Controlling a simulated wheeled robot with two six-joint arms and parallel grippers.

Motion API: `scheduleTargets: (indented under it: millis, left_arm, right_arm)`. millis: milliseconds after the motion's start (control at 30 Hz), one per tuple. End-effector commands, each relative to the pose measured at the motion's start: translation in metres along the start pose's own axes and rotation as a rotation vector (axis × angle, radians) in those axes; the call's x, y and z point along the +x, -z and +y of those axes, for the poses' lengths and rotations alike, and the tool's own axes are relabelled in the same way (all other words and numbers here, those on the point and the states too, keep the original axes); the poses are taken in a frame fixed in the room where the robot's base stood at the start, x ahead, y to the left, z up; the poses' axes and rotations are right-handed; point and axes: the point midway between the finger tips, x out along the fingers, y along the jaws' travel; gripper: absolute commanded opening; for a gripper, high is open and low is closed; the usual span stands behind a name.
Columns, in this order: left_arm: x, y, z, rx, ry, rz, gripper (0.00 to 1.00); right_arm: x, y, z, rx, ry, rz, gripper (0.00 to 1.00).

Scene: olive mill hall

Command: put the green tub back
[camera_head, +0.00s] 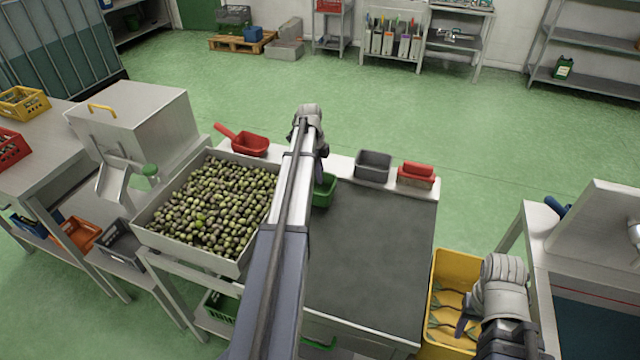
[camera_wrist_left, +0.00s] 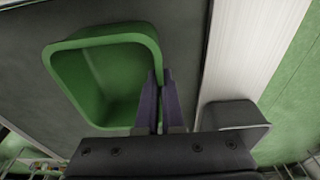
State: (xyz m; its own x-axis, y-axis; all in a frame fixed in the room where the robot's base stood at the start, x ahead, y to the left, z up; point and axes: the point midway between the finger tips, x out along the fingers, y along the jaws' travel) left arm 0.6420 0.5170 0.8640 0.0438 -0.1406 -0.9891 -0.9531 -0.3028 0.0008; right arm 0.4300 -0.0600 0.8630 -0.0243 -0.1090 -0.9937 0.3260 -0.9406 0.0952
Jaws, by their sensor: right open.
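The green tub (camera_head: 324,192) is at the back left edge of the dark mat, partly hidden behind my left arm in the head view. In the left wrist view the green tub (camera_wrist_left: 104,78) fills the upper left, and its inside looks empty. My left gripper (camera_wrist_left: 160,90) has its fingers close together on the tub's side wall, one inside and one outside. In the head view my left gripper (camera_head: 320,170) is mostly hidden by its arm. I cannot tell whether the tub touches the table. My right gripper (camera_head: 466,327) is open over the yellow crate.
A grey tub (camera_head: 374,166) and a red brush (camera_head: 416,174) stand along the table's back strip, with a red scoop (camera_head: 248,142) further left. A tray of olives (camera_head: 152,226) lies left of my arm. The dark mat (camera_head: 370,262) is clear. The yellow crate (camera_head: 455,262) stands right of the table.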

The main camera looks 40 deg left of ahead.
Motion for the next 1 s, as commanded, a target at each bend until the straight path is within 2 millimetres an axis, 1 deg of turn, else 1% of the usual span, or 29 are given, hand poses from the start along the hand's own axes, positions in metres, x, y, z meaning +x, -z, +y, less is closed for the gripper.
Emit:
scheduleTargets:
  millis: [33,100,367,533,567,600,800,1000]
  left_arm:
    - [0.0130,-0.0019,0.0000,0.000,0.000,0.000,0.00]
    - [0.0178,-0.0026,0.0000,0.000,0.000,0.000,0.00]
    - [0.0156,-0.0023,0.0000,0.000,0.000,0.000,0.00]
    - [0.0207,-0.0031,0.0000,0.000,0.000,0.000,0.00]
    - [0.0189,-0.0028,0.0000,0.000,0.000,0.000,0.08]
    - [0.0186,-0.0028,0.0000,0.000,0.000,0.000,0.12]
    - [0.0186,-0.0028,0.0000,0.000,0.000,0.000,0.34]
    - [0.0186,-0.0028,0.0000,0.000,0.000,0.000,0.34]
  right_arm:
    - [0.0131,0.0008,-0.0013,0.000,0.000,0.000,0.50]
    - [0.0179,0.0011,-0.0017,0.000,0.000,0.000,0.50]
    - [0.0157,0.0009,-0.0015,0.000,0.000,0.000,0.50]
    - [0.0208,0.0012,-0.0020,0.000,0.000,0.000,0.50]
    - [0.0190,0.0011,-0.0018,0.000,0.000,0.000,0.50]
    - [0.0187,0.0011,-0.0018,0.000,0.000,0.000,0.50]
    - [0.0187,0.0011,-0.0018,0.000,0.000,0.000,0.50]
    - [0.0187,0.0011,-0.0018,0.000,0.000,0.000,0.50]
